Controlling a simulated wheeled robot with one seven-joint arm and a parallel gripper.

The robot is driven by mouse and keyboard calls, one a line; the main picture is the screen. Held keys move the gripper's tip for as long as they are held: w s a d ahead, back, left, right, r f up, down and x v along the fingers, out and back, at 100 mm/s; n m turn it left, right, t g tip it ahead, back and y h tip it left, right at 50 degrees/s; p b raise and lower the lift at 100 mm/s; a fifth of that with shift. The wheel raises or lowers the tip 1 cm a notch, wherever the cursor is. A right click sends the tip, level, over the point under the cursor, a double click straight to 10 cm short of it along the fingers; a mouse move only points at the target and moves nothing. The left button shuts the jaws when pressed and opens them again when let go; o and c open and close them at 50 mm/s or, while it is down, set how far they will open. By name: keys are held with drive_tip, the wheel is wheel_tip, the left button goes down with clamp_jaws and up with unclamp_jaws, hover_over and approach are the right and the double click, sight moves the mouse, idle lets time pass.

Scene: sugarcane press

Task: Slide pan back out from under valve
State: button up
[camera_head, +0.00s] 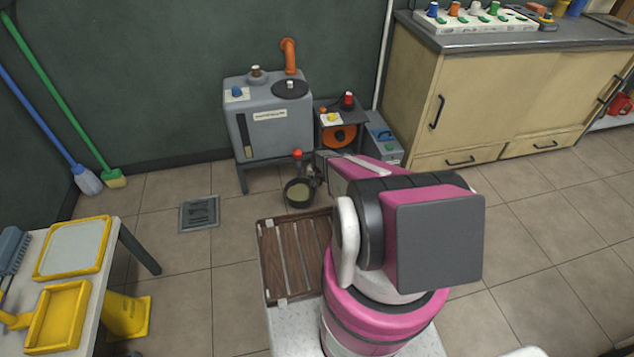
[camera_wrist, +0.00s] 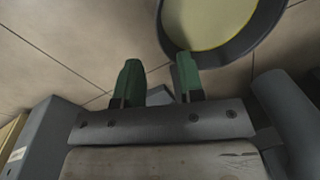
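The pan (camera_head: 299,193) is round and dark and holds a pale yellowish liquid. In the head view it is at floor level in front of the grey press tank (camera_head: 268,125), below a valve with a red knob (camera_head: 297,154). In the wrist view the pan (camera_wrist: 222,52) fills the upper right. My gripper (camera_wrist: 158,75) shows two green fingers standing apart. The right fingertip overlaps the pan's rim in the picture; I cannot tell whether they touch. No pan handle is clearly visible between the fingers. My arm hides most of the gripper in the head view.
A small unit with an orange disc (camera_head: 338,136) and a blue-grey box (camera_head: 383,138) stand right of the tank. A floor drain (camera_head: 200,213) lies to the left. A wooden slatted rack (camera_head: 283,258) is nearer me.

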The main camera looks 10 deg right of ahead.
drive_tip(key=shift+f, duration=0.1)
drive_tip(key=f, duration=0.7)
drive_tip(key=a+f, duration=0.1)
drive_tip(key=f, duration=0.2)
drive_tip(key=shift+w+f, duration=0.15)
drive_tip(key=shift+f, duration=0.15)
clamp_jaws()
idle(1.2)
